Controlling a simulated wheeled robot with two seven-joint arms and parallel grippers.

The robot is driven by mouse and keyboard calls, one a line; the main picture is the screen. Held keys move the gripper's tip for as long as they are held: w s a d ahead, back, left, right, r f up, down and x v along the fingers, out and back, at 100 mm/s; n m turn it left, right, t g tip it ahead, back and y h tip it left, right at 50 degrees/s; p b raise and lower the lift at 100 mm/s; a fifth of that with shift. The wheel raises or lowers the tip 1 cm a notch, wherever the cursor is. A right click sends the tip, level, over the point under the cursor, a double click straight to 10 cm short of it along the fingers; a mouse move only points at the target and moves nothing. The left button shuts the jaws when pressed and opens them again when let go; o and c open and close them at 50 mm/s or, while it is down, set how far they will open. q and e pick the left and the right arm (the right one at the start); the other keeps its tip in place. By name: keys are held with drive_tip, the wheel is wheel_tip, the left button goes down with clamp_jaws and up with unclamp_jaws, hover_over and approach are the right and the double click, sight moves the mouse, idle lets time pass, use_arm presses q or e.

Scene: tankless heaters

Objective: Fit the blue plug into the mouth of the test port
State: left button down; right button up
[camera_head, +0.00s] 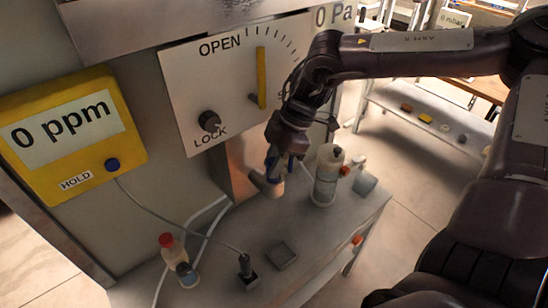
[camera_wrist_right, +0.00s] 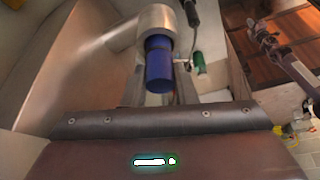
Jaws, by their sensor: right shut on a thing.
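My right gripper (camera_head: 276,158) reaches in from the right and is shut on the blue plug (camera_head: 271,160), partly hidden by the fingers. The pale round test port (camera_head: 266,186) is just below it, above the grey bench. In the right wrist view the blue plug (camera_wrist_right: 158,62) is a stepped cylinder, in line with the mouth of the metal test port (camera_wrist_right: 157,20). The plug's end meets or overlaps the mouth; how deep it sits I cannot tell. My left gripper is not in view.
A yellow meter (camera_head: 70,130) reading 0 ppm and a white dial panel (camera_head: 235,85) are on the wall. The bench holds a white bottle (camera_head: 327,178) close right of the gripper, a red-capped bottle (camera_head: 172,252) and a small grey block (camera_head: 281,255). The bench front is mostly clear.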

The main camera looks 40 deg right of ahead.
drive_tip(key=shift+f, duration=0.35)
drive_tip(key=shift+f, duration=0.15)
drive_tip(key=o, duration=1)
